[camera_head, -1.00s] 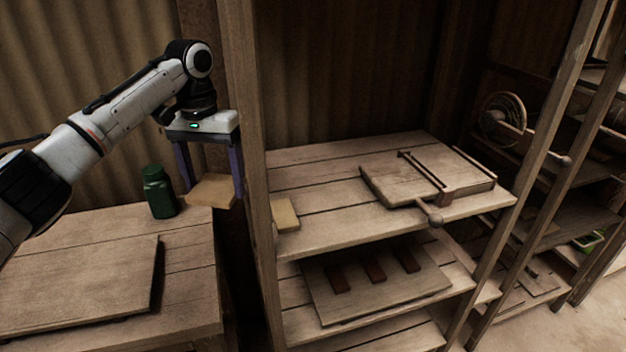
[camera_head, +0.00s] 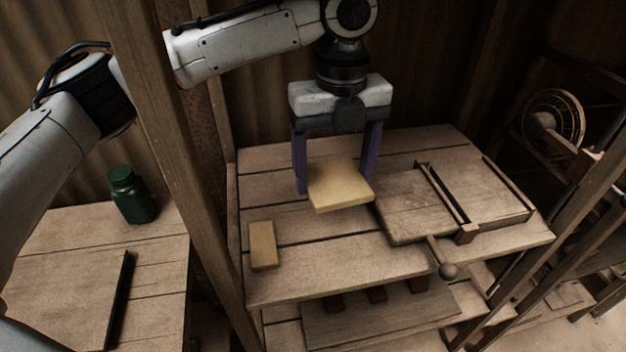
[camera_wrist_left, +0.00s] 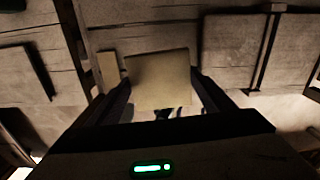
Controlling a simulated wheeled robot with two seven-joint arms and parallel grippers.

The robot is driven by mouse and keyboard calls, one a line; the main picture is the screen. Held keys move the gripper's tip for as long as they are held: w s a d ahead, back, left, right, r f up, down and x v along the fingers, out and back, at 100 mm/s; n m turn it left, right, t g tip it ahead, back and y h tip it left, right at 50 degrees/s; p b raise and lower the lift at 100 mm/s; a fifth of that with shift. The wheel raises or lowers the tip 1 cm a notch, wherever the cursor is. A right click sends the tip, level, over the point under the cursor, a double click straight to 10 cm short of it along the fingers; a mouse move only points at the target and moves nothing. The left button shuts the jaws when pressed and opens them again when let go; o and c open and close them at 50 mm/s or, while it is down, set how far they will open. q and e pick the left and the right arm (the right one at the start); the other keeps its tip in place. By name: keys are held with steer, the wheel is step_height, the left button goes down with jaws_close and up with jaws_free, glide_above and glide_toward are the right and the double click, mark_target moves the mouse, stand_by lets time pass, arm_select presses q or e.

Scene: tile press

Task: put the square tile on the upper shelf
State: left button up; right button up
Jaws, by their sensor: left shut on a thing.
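My left gripper (camera_head: 337,186) is shut on the square tile (camera_head: 341,187), a flat tan piece. It holds the tile about level over the upper shelf (camera_head: 330,258), left of the tile press. Whether the tile touches the boards is not clear. In the left wrist view the tile (camera_wrist_left: 159,79) sits between the two fingers (camera_wrist_left: 160,88). A smaller tan rectangular tile (camera_head: 263,245) lies on the upper shelf near its left end; it also shows in the left wrist view (camera_wrist_left: 109,71). My right gripper is in neither view.
A wooden tile press (camera_head: 408,211) with a ball-ended handle (camera_head: 448,270) stands on the shelf's right half. A wooden post (camera_head: 183,170) rises at the shelf's left. A green jar (camera_head: 131,195) stands on the left table. The shelf front between small tile and press is clear.

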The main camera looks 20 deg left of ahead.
arm_select(q)
steer(key=shift+d+r+m, duration=0.1)
steer(key=shift+m, duration=0.4)
step_height(320, 180, down, 5)
steer(key=shift+s+f, duration=0.1)
steer(key=shift+f, duration=2.2)
steer(key=shift+f+p, duration=0.4)
steer(key=shift+f, duration=0.15)
steer(key=o, duration=1.2)
